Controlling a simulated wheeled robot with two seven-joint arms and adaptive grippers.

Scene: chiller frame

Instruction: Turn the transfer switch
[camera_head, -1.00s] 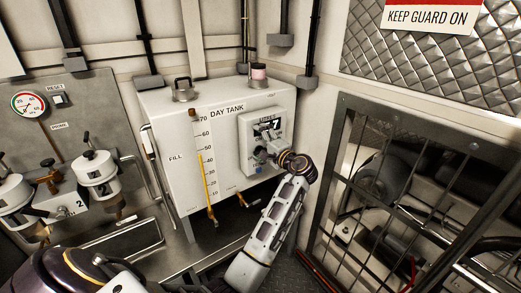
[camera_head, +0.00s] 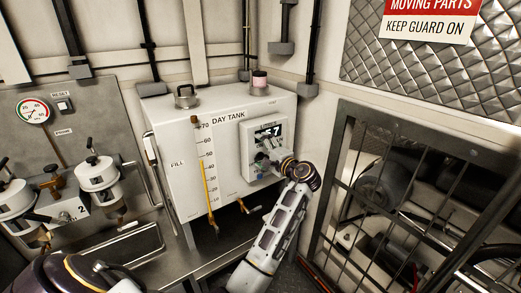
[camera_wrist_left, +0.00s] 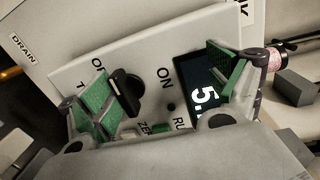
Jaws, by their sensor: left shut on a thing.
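The transfer switch is a black knob (camera_wrist_left: 127,85) on the pale control panel (camera_wrist_left: 150,55) in the left wrist view, with ON and OFF lettering around it. In the head view the panel (camera_head: 251,158) is on the right of the day tank's front, and my left gripper (camera_head: 268,160) is up against it, hiding the switch. In the wrist view the green-padded fingers of my left gripper (camera_wrist_left: 165,85) stand on either side of the knob, the left one close to it. The exact contact is not clear. My right gripper is not in view.
The white day tank (camera_head: 180,135) has a yellow level gauge and a lit display (camera_head: 268,132). A barred guard (camera_head: 335,150) stands at the right. Filter units (camera_head: 97,172) and a pressure gauge (camera_head: 33,110) are at the left. Pipes run up the wall.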

